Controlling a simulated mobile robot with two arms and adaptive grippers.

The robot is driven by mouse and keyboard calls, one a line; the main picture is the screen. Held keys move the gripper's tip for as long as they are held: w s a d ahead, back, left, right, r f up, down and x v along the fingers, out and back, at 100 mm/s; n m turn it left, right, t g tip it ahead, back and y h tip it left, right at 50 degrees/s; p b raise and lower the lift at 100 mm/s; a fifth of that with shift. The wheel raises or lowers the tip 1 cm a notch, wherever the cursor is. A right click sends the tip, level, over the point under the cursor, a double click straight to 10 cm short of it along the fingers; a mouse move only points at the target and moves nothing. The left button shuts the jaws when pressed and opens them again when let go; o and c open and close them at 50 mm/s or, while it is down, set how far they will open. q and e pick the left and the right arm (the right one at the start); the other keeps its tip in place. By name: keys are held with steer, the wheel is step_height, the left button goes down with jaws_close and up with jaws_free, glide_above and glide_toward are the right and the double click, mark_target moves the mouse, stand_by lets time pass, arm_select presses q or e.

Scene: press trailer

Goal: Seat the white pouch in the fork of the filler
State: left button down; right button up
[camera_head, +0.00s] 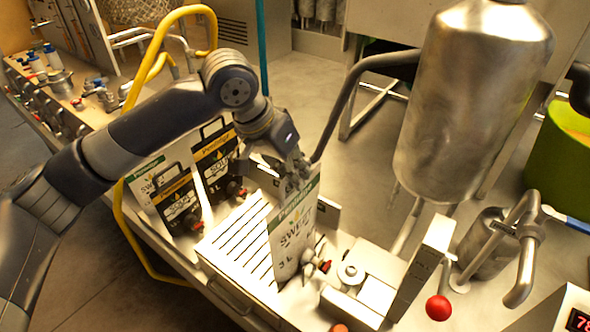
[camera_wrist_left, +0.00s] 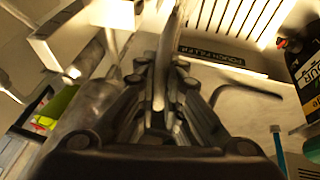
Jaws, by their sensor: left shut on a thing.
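In the left wrist view the pouch shows edge-on as a pale strip (camera_wrist_left: 168,45) between the fingers (camera_wrist_left: 160,100). Its red-tapped spout (camera_head: 322,265) sits low on its right side, close to a white filler block with a round cap (camera_head: 350,271). I cannot make out the fork or whether the spout touches it. My right gripper is not in view.
A slatted grate (camera_head: 240,242) lies left of the pouch. Black pouches (camera_head: 215,158) and another white pouch (camera_head: 150,187) stand behind it. A large steel tank (camera_head: 470,100) rises at right. A red knob (camera_head: 438,308) stands in front. A dark label (camera_wrist_left: 222,57) marks the filler.

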arm_select(q)
steer(key=shift+f, duration=0.55)
stand_by(0.4)
steer(key=c, duration=1.6)
jaws_free()
steer(key=shift+c, duration=0.2)
steer(key=v, duration=1.2)
